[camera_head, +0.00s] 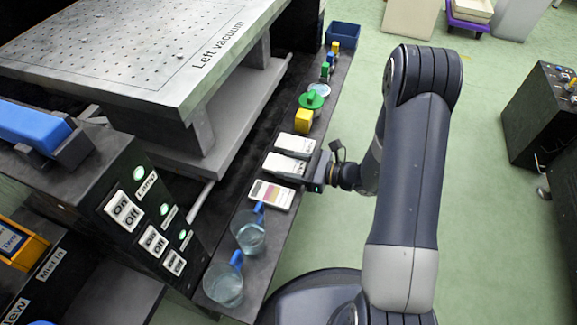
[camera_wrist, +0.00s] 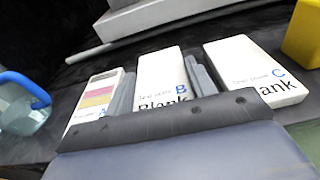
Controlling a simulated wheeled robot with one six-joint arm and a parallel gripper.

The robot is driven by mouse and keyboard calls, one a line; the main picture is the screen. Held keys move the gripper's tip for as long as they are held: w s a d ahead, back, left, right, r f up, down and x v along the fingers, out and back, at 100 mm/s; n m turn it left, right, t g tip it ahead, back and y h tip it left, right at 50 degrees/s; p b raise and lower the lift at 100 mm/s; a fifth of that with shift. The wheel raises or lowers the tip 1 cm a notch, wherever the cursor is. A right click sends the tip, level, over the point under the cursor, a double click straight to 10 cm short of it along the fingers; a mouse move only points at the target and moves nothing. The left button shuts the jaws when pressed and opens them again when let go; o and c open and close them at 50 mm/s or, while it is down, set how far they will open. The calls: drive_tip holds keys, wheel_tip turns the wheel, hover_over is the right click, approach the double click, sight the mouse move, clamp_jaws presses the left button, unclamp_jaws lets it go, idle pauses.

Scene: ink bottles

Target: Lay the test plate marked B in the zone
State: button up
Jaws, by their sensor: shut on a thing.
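The test plate B (camera_wrist: 160,72) is white, marked with a blue B and the word Blank. It lies between the two grey fingers of my gripper (camera_wrist: 160,78), which is shut on it. In the head view, plate B (camera_head: 284,165) is the middle of three plates in a row on the dark narrow shelf, with my gripper (camera_head: 308,170) at its right end. I cannot tell whether it is lifted clear. Plate A (camera_head: 270,195), with coloured stripes, is on the near side; plate C (camera_head: 295,144) is on the far side. I cannot make out a marked zone.
Two clear beakers with blue handles (camera_head: 249,236) (camera_head: 224,287) stand at the shelf's near end. A yellow block (camera_head: 303,121), a green-topped item (camera_head: 311,99) and small coloured items stand beyond plate C. The vacuum table (camera_head: 140,55) rises to the left.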

sight(292, 164)
wheel_tip(292, 164, up, 9)
drive_tip(key=p, duration=0.3)
drive_tip(key=shift+w+d+r+m+t, duration=0.2)
drive_tip(key=shift+w+d+m+t, duration=0.1)
drive_tip(key=shift+w+t, duration=0.1)
drive_tip(key=w+d+r+m+t+h+p, duration=0.1)
drive_tip(key=w+d+r+m+t+h, duration=0.2)
drive_tip(key=d+m+t+h, duration=0.3)
drive_tip(key=w+d+r+m+t+h, duration=0.2)
drive_tip(key=w+d+m+t+h, duration=0.15)
drive_tip(key=d, duration=0.45)
wheel_tip(292, 164, up, 27)
drive_tip(key=p, duration=2.7)
drive_tip(key=shift+s+a+r+h+p, duration=0.15)
drive_tip(key=shift+s+a+h+p, duration=0.1)
drive_tip(key=shift+h+p, duration=0.2)
